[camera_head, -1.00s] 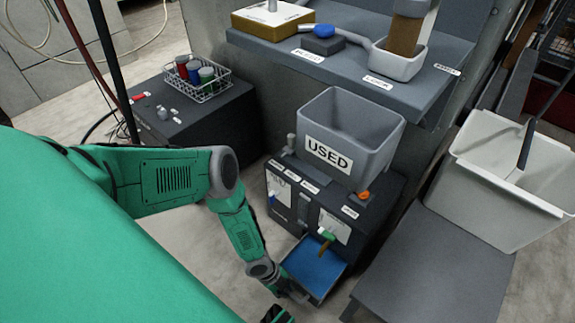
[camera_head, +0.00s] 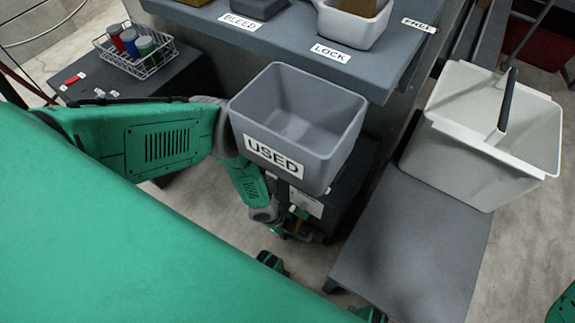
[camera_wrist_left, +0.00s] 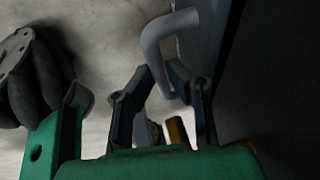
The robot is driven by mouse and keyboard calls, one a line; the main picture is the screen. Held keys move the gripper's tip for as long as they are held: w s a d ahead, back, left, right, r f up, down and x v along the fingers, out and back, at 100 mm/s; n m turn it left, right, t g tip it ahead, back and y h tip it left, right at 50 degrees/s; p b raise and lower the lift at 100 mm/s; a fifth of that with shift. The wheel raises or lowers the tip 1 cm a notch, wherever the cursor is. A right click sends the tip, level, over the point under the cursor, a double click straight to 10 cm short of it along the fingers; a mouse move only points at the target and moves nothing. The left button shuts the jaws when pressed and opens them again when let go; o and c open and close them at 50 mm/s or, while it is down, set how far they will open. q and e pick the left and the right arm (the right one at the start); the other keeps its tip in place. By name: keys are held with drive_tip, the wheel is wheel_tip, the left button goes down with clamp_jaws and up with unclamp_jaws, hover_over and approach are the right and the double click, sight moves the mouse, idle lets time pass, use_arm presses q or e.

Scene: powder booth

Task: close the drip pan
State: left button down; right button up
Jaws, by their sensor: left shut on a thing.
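The dark cabinet (camera_head: 345,195) stands under the grey USED bin, which covers much of it. The blue inside of the drip pan does not show in the head view now; the bin and my arm cover part of that area. My left gripper (camera_head: 298,234) is low at the cabinet's front. In the left wrist view, the fingers (camera_wrist_left: 160,82) are shut on a grey bent handle (camera_wrist_left: 168,38), which seems to be the pan's. A dark flat face (camera_wrist_left: 270,80) lies to the right of the fingers. My right gripper is not in view.
A grey low bench (camera_head: 405,255) bears a white tub (camera_head: 480,170) on the right. A shelf (camera_head: 275,35) is behind. A wire basket (camera_head: 112,58) with cans stands at the left.

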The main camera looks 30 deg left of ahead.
use_arm(q)
drive_tip(key=shift+w+d+r, duration=0.1)
drive_tip(key=shift+w+d, duration=0.25)
drive_tip(key=c, duration=1.6)
unclamp_jaws()
drive_tip(key=shift+d, duration=0.1)
drive_tip(key=shift+o, duration=0.2)
drive_tip(key=shift+a+r, duration=0.25)
drive_tip(key=shift+a, duration=0.05)
drive_tip(key=v, duration=0.6)
drive_tip(key=shift+s+r, duration=0.25)
drive_tip(key=shift+r, duration=0.1)
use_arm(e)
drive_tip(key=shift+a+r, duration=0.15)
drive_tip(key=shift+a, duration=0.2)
use_arm(q)
drive_tip(key=shift+a, duration=0.1)
